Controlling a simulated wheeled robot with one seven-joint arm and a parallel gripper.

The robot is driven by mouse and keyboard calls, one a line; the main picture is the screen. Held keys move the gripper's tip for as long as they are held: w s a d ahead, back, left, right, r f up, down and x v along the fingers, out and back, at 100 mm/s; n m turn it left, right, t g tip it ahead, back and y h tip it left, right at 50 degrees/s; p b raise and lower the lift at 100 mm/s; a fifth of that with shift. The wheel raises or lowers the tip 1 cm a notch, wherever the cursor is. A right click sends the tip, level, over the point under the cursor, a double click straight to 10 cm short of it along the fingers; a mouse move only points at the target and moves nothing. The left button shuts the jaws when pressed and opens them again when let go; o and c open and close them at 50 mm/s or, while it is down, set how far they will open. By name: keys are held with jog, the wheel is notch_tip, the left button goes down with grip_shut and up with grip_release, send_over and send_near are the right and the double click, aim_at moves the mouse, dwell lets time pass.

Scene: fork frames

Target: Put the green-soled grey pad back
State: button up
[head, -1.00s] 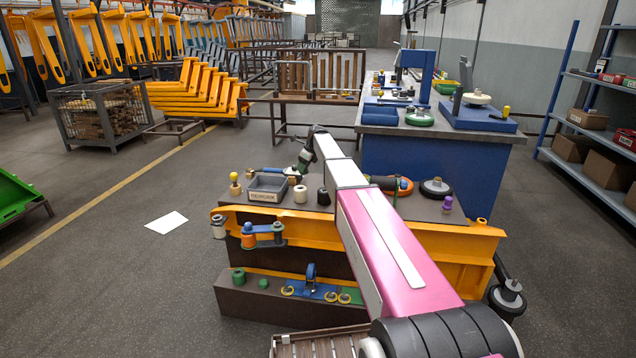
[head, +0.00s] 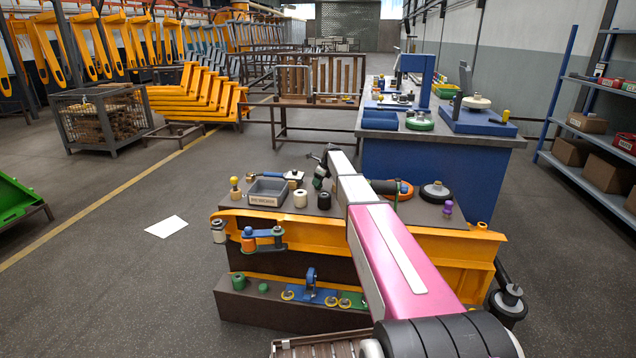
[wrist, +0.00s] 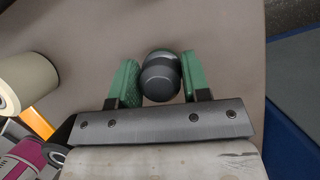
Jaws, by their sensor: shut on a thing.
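In the wrist view my gripper (wrist: 160,80) has its green fingers on both sides of a dark grey rounded piece (wrist: 161,82) with a greenish-grey part at its far edge. This appears to be the grey pad; its sole is mostly hidden. The fingers are shut on it, above a brown-grey surface. In the head view my gripper (head: 319,180) is small and dark, over the workbench top (head: 345,208) right of the grey labelled tray (head: 268,190). The held piece cannot be told clearly there.
A white roller (head: 300,198) and a black knob (head: 323,200) stand close to my gripper. An orange ring (head: 400,188) and a black disc (head: 435,192) lie to the right, with a purple knob (head: 447,208). The blue bench (head: 440,170) is behind.

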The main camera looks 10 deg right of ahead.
jog(key=shift+f, duration=0.35)
jog(key=o, duration=1.2)
jog(key=shift+f, duration=0.1)
jog(key=shift+o, duration=0.2)
jog(key=v, duration=1.1)
